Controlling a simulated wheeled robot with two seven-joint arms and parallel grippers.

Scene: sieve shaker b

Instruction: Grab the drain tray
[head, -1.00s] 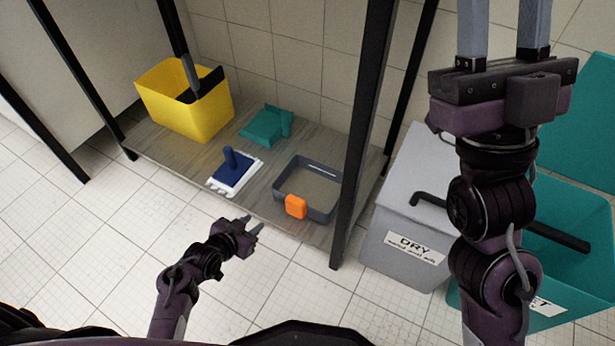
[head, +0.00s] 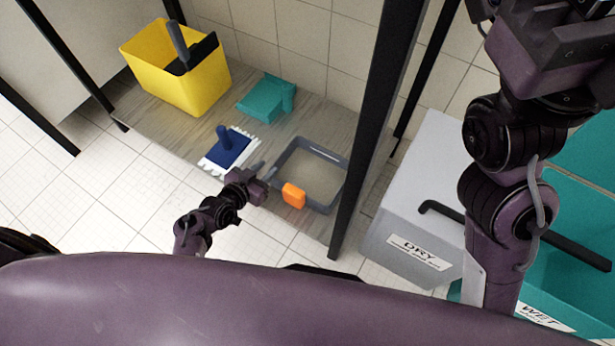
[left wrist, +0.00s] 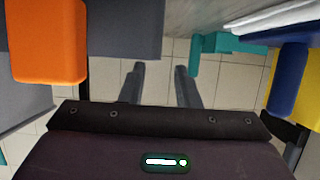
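The drain tray is a shallow grey rectangular tray (head: 322,153) with an orange grip (head: 293,195) on its front side, standing on the low wooden shelf. My left gripper (head: 263,174) is just left of the tray's front-left corner, left of the orange grip. In the left wrist view its two fingers (left wrist: 160,72) are apart with nothing between them. There the orange grip (left wrist: 47,40) and grey tray wall (left wrist: 125,28) lie to the left of the fingers. My right arm is raised at the right; its gripper's fingers are out of the picture.
A blue-and-white brush (head: 228,147), a teal dustpan-like piece (head: 262,98) and a yellow bucket (head: 172,85) share the shelf (head: 170,124). A black post (head: 363,130) rises right beside the tray. A grey DRY bin (head: 408,225) and a teal WET bin (head: 560,230) stand right.

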